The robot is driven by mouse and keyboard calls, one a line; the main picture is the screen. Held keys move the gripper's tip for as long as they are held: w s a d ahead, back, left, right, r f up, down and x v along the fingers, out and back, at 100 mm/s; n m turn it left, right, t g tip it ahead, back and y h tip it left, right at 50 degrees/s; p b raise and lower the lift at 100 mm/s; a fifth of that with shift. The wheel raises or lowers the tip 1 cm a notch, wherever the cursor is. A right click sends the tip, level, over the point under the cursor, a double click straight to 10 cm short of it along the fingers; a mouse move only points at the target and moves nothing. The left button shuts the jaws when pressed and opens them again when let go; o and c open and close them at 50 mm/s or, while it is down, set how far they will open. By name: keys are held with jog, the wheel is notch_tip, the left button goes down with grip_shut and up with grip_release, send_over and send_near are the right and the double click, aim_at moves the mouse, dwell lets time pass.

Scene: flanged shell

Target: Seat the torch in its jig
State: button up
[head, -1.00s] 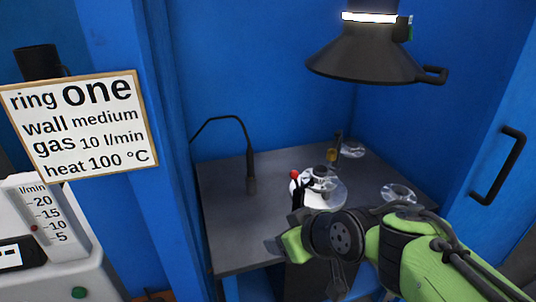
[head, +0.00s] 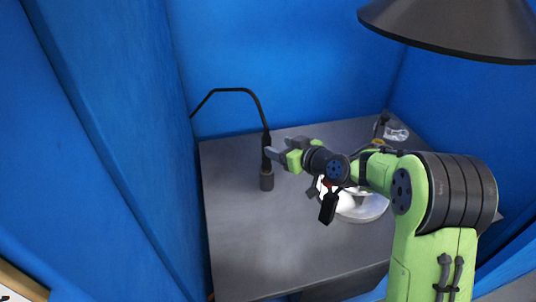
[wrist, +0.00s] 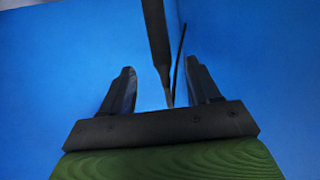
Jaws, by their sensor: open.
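The torch (head: 266,160) is a slim dark tool with a thicker grey foot, upright at the left of the grey table. A black hose arcs from its top to the left wall. My gripper (head: 270,150) is open beside the torch's upper part, its fingers pointing left and partly overlapping it in the head view. In the wrist view the torch (wrist: 158,45) runs down between the two open fingers (wrist: 160,88); I cannot tell whether they touch it. Which thing is the jig I cannot tell; a small dark upright fixture (head: 380,127) stands at the back right.
A pale round metal piece (head: 368,210) lies on the table (head: 240,245), partly hidden by my arm. A clear flanged part (head: 397,134) lies at the back right. A dark hood (head: 455,30) hangs above. Blue walls enclose the table; its front left is clear.

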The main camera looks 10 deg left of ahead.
aim_at(262, 141)
jog(key=x, duration=0.3)
jog(key=shift+w+a+f, duration=0.2)
jog(key=shift+w, duration=0.05)
jog(key=x, duration=0.5)
jog(key=shift+w+a, duration=0.15)
jog(key=shift+a, duration=0.2)
jog(key=shift+d, duration=0.1)
grip_shut()
